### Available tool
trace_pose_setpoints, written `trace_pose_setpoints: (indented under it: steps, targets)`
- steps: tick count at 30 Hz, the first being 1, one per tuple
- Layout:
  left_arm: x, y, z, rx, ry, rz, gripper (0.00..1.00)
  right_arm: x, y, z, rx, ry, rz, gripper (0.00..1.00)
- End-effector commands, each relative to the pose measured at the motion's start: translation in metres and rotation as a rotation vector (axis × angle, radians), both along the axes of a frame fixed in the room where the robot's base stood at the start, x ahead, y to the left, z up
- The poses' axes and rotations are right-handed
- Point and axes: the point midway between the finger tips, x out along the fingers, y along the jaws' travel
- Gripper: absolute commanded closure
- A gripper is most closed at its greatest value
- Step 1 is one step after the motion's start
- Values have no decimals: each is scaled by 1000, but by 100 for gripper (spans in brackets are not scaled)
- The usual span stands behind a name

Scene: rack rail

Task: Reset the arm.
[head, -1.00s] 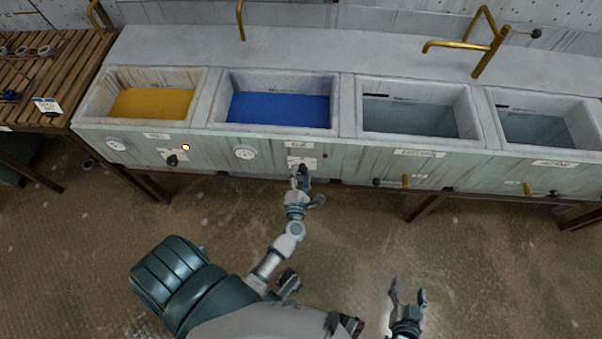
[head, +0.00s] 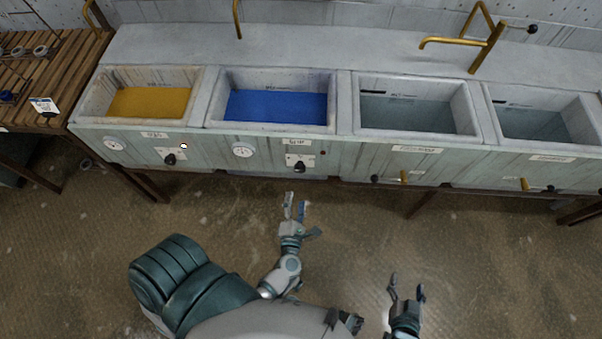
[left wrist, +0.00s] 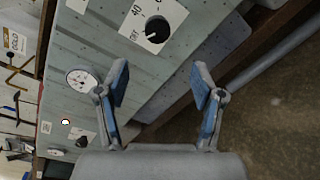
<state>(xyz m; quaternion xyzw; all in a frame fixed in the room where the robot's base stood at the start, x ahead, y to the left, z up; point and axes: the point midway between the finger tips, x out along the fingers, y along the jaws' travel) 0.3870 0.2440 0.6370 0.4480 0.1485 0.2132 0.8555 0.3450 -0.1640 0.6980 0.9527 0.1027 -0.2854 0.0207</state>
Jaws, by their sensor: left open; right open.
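My left gripper (head: 296,208) is open and empty in the head view, below the front panel of the sink bench and apart from it. Its two blue-padded fingers (left wrist: 162,100) stand wide apart in the left wrist view. A black knob (head: 300,167) on a white plate sits on the panel under the blue basin, above the left gripper; it also shows in the left wrist view (left wrist: 158,29). My right gripper (head: 406,290) is open and empty over the floor at the lower right.
The bench holds a yellow-filled basin (head: 150,102), a blue-filled basin (head: 277,107) and two grey basins at right. Another black knob (head: 170,159) and round gauges are on the panel. A wooden slatted rack (head: 55,75) stands at left. The floor before the bench is clear.

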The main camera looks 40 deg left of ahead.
Motion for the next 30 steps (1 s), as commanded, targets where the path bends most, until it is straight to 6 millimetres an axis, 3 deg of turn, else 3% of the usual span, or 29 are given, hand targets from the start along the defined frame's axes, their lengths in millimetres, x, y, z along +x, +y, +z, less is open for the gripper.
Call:
trace_pose_setpoints:
  steps: [8,11,14,16,18,21,25,30]
  targets:
    - [1,-1,1,8,1,-8,32,0,0,0,0,-1,0,32]
    - [8,-10,15,96,12,-89,32,0,0,1,0,-1,0,32]
    - [21,-36,44,341,50,-285,32,0,0,1,0,-1,0,32]
    - [24,-63,64,603,97,-460,32,0,0,1,0,-1,0,32]
    - [20,-86,74,870,156,-613,32,0,0,1,0,-1,0,32]
    - [10,-104,76,1176,239,-763,32,0,0,1,0,-1,0,32]
    - [-4,-110,73,1481,338,-890,32,0,0,0,0,-1,0,32]
    - [-22,-103,67,1796,469,-1007,32,0,0,0,0,-1,0,32]
